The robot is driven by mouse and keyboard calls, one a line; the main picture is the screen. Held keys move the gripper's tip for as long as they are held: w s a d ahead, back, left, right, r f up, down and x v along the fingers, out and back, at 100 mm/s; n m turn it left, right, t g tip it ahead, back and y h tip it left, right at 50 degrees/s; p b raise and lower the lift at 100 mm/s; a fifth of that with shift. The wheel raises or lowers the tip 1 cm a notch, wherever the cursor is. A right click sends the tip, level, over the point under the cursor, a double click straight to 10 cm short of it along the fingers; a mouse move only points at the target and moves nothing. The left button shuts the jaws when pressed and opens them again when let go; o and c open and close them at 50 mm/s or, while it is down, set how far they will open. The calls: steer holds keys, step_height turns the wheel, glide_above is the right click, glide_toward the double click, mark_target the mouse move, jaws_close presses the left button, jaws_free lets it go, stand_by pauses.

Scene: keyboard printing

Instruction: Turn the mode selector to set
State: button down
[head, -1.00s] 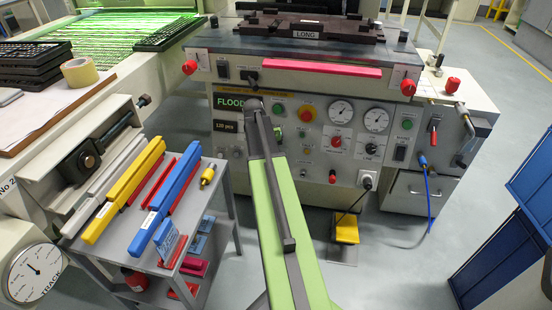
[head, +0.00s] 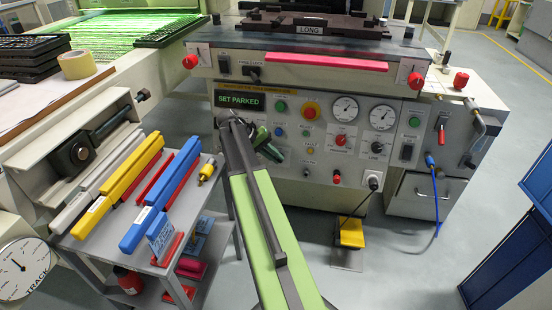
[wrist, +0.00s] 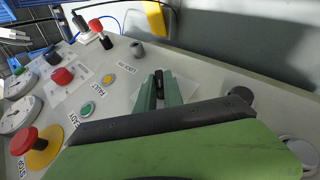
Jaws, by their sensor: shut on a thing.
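The press control panel (head: 320,165) stands ahead, and its green-lettered display (head: 239,101) reads SET PARKED. My gripper (head: 272,152) is at the panel's lower left, right of my arm's end. In the wrist view my gripper (wrist: 160,92) has its two green fingers close together around a small dark piece, which looks like the mode selector's handle (wrist: 158,76). A pale label plate lies behind the fingers. In the head view the selector is hidden by my gripper and arm, so its pointing direction cannot be read.
Near my gripper are a red stop button (wrist: 24,140) on a yellow ring, a green button (wrist: 88,108) and a grey knob (wrist: 137,49). A cart (head: 190,225) with blue and yellow bars stands left of my arm.

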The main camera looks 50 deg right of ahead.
steer(key=shift+w, duration=0.2)
steer(key=c, duration=1.5)
jaws_free()
steer(key=shift+o, duration=0.2)
steer(key=shift+d, duration=0.1)
steer(key=shift+s+d, duration=0.1)
steer(key=shift+s, duration=0.05)
steer(key=p+v, duration=1.3)
steer(key=v, duration=0.4)
steer(key=shift+a, duration=0.35)
steer(key=shift+r, duration=0.15)
